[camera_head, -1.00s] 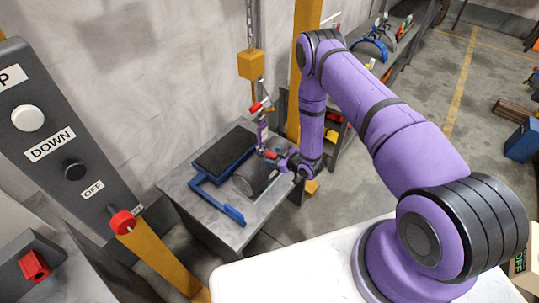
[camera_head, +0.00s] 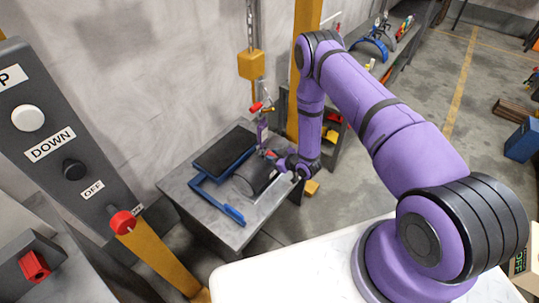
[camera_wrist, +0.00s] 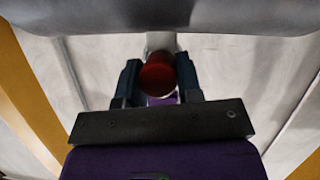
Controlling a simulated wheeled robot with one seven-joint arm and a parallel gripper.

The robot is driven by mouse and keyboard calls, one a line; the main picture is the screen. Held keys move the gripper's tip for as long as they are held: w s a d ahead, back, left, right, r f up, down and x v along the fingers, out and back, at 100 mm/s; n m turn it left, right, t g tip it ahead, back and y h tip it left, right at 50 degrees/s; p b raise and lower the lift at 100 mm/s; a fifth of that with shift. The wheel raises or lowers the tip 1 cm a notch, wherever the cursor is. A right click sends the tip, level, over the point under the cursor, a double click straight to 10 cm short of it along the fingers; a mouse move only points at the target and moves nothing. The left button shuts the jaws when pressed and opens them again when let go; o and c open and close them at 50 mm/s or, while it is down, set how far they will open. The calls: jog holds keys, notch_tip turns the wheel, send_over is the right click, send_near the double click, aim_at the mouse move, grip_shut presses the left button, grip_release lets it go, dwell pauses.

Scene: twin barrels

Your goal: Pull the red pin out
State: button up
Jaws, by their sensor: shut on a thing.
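The red pin (camera_wrist: 157,74) shows in the wrist view as a dark red round end between the two fingers. My gripper (camera_wrist: 158,85) is shut on it, one finger on each side. In the head view my gripper (camera_head: 276,157) is small, at the upper end of a dark barrel (camera_head: 255,177) lying on a grey bench. Only a bit of red shows at the fingers there, and the pin's far part is hidden. Whether the pin is still seated in something cannot be told.
A yellow hoist block (camera_head: 251,65) hangs on a chain above the bench (camera_head: 203,222), with a red-handled piece (camera_head: 256,106) below it. A blue frame (camera_head: 219,203) lies beside the barrel. A control panel (camera_head: 72,135) stands at the left. Open floor lies to the right.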

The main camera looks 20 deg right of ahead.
jog(key=shift+s+d, duration=0.4)
jog(key=shift+s, duration=0.15)
dwell(0.4)
jog(key=s+d, duration=0.6)
jog(key=s, duration=0.2)
jog(key=shift+s+d+f, duration=0.15)
jog(key=shift+s+f, duration=0.1)
jog(key=shift+s, duration=0.05)
dwell(1.6)
